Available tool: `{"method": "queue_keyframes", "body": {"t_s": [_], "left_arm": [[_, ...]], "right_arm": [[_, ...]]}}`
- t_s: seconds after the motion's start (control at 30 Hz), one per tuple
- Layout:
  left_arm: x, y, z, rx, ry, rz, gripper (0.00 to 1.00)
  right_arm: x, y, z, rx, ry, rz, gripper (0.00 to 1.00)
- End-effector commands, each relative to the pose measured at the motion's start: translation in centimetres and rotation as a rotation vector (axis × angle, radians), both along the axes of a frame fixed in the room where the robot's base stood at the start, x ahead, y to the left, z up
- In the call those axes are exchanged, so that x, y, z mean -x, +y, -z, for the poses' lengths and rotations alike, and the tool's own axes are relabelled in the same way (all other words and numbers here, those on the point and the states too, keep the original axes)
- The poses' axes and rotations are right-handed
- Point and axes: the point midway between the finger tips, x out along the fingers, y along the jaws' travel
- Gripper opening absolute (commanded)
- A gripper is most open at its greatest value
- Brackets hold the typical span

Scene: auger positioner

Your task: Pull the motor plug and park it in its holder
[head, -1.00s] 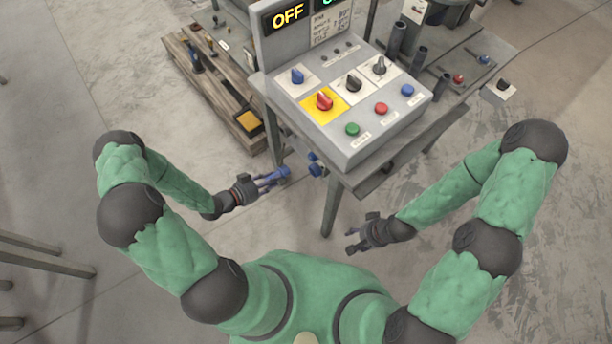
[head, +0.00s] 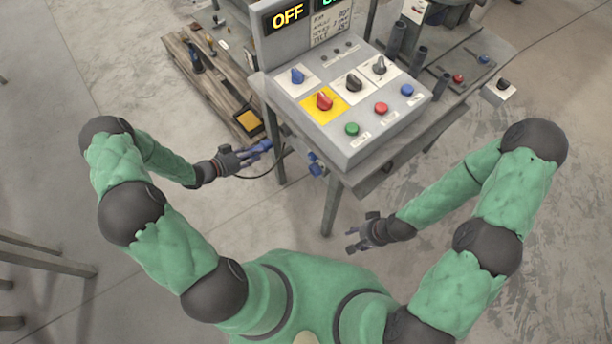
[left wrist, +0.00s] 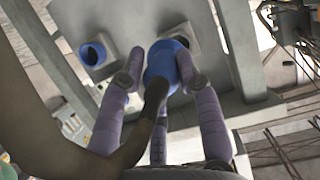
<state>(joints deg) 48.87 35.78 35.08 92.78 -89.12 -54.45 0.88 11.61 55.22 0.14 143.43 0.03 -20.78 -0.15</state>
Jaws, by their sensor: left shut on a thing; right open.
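A blue plug (head: 261,147) is in the fingers of my left gripper (head: 252,153), left of the console stand's front leg. In the left wrist view, the plug (left wrist: 160,66) sits between the closed fingers (left wrist: 163,85), with a dark cable running back from it. Behind it is a square grey mount (left wrist: 194,43); whether they touch is unclear. An open blue ring socket (left wrist: 92,54) is on the plate to the left. Blue fittings (head: 316,164) show below the console in the head view. My right gripper (head: 362,234) is open and empty, right of the front leg.
The control console (head: 370,100) has knobs, buttons and a display reading OFF (head: 288,14). Its table leg (head: 331,205) stands between my grippers. A wooden pallet (head: 205,75) with tools lies at the back left. The floor in front of the stand is clear.

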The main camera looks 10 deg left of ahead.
Motion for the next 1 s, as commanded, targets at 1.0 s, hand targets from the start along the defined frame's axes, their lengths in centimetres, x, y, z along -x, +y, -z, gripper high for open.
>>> {"method": "queue_keyframes", "body": {"t_s": [1.0], "left_arm": [[-2.0,-0.8,-0.1,0.028,-0.008,-0.003,0.0]], "right_arm": [[0.0,0.0,0.7,0.0,0.0,0.0,0.49]]}}
